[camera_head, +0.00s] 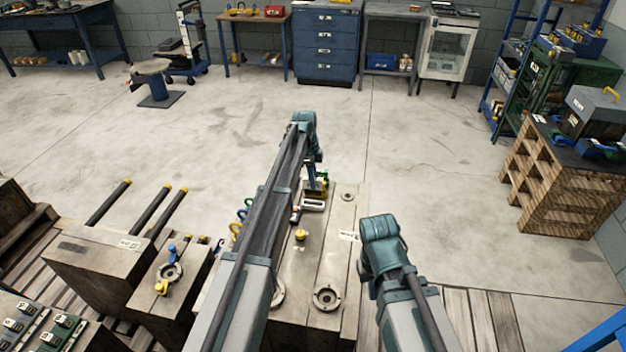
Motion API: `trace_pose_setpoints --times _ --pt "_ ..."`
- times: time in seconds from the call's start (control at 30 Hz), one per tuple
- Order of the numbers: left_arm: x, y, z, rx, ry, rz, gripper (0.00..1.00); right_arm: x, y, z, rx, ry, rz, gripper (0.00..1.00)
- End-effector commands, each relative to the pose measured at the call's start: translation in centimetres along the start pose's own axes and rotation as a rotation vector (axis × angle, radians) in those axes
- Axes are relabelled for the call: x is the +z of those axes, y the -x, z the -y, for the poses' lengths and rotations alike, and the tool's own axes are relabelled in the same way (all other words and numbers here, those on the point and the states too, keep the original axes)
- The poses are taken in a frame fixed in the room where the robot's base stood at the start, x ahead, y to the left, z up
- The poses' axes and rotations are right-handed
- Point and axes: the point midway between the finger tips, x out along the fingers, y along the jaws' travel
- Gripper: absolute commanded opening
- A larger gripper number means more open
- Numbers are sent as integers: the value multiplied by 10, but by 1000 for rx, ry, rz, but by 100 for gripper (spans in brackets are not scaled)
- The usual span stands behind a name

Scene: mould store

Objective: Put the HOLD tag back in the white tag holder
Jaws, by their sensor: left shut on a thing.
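My left gripper (316,188) points down over the far part of the grey mould block (338,245). It is shut on a small, mostly hidden thing, which seems to be the HOLD tag; its lettering cannot be read. A small white piece with a dark slot, apparently the white tag holder (313,205), lies on the block just below and in front of the gripper. I cannot tell whether the held thing touches it. My right arm reaches in at the block's right edge; its gripper fingers are hidden behind its wrist.
A yellow knob (301,235) and a ring fitting (327,297) sit on the block. A smaller block (168,292) with a ring and clips stands to the left. Another block with yellow-tipped rods (110,262) is further left.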

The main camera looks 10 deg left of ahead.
Motion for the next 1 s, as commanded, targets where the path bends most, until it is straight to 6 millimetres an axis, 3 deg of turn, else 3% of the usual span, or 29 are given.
trace_pose_setpoints --times 0.43,1.0 --pt "5 -38 0 0 0 0 0 -2 -38 4 0 0 0 0" --pt "5 -40 0 0 0 0 0 -2 -40 4 0 0 0 0"
